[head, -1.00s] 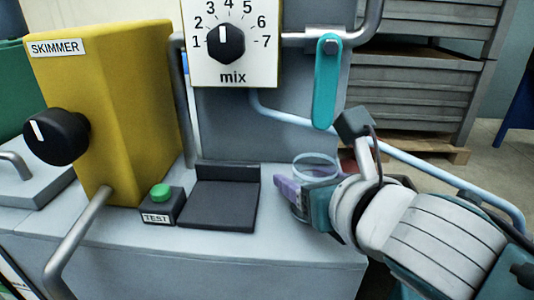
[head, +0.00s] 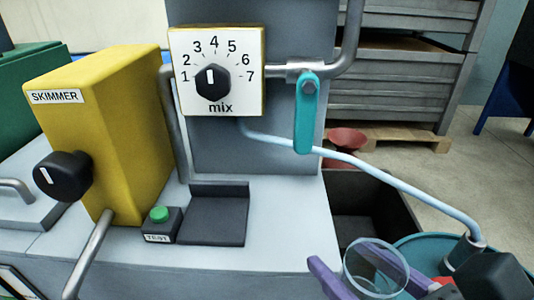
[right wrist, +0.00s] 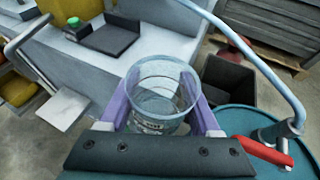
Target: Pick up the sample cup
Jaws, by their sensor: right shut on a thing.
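The sample cup (head: 374,267) is a clear, round glass cup near the bottom right of the head view. My right gripper (head: 352,282) has purple fingers and is shut on it. In the right wrist view the cup (right wrist: 162,95) sits upright between the two purple fingers (right wrist: 160,108), with its open rim up and nothing plainly seen inside. The cup is off the bench, held beyond its right front corner. My left gripper is not in view.
The grey bench (head: 280,215) holds a black scale-like stand (head: 213,218), a green TEST button (head: 159,214) and the yellow SKIMMER box (head: 120,130). The mix dial (head: 213,82) and teal lever (head: 305,115) are behind. A teal drum (head: 425,245) with a pale pipe (head: 400,182) stands at right.

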